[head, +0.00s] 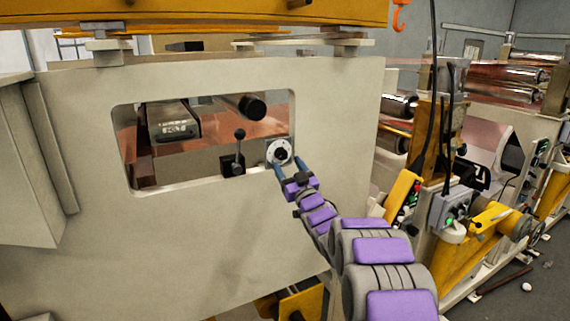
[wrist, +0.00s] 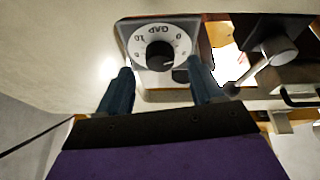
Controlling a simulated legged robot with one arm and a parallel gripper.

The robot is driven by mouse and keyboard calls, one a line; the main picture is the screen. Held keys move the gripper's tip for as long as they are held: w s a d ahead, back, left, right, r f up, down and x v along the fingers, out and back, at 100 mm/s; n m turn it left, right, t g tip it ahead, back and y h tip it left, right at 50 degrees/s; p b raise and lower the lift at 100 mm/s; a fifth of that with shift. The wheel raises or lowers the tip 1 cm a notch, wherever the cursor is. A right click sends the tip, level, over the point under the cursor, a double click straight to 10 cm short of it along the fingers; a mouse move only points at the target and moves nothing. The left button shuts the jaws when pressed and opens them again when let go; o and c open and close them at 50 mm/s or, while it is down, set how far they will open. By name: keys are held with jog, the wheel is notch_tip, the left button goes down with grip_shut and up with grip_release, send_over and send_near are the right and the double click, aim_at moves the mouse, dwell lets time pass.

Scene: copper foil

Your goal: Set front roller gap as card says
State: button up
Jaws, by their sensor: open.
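The gap dial (head: 279,152) is a round plate with a black knob, on the machine's side panel by the lower right corner of the window. In the wrist view the dial (wrist: 146,30) appears upside down, with "GAP", "0" and "10" on its white face. The black knob (wrist: 160,55) sits in its middle; its exact setting is unclear. My gripper (head: 289,163) is open just in front of the dial. In the wrist view my gripper (wrist: 161,80) has its blue fingers spread, apart from the knob. I cannot make out a card.
A black lever with a ball top (head: 238,150) stands left of the dial, near my gripper. A box with unreadable small text (head: 174,120) is inside the window. The pale panel (head: 190,240) is flat below. More rollers and yellow frames (head: 480,260) are at right.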

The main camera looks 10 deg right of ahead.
jog(key=b+v, duration=0.1)
jog(key=v, duration=1.3)
jog(key=shift+f, duration=0.2)
jog(key=s+d+f+m+g+h+b, duration=0.1)
jog(key=s+f+m+g+h+b, duration=0.1)
jog(key=s+f+g+h+b, duration=0.35)
jog(key=s+d+f+m+g+h+b, duration=0.25)
jog(key=s+f+g, duration=0.35)
jog(key=s+f, duration=0.4)
jog(key=s+a+f+g+b, duration=0.1)
jog(key=s+a+f+g, duration=0.1)
jog(key=s, duration=0.9)
jog(key=s+a+f+g+y+b, duration=0.1)
jog(key=s+a+f+g+b, duration=0.1)
jog(key=s, duration=1)
jog(key=s+a+f+g+b, duration=0.1)
jog(key=s+a+f+g, duration=0.3)
jog(key=s, duration=0.8)
notch_tip(320, 180, down, 2)
jog(key=g, duration=0.3)
jog(key=shift+g+b, duration=0.35)
jog(key=shift+b, duration=0.05)
jog(key=shift+s, duration=0.15)
jog(key=shift+c, duration=0.2)
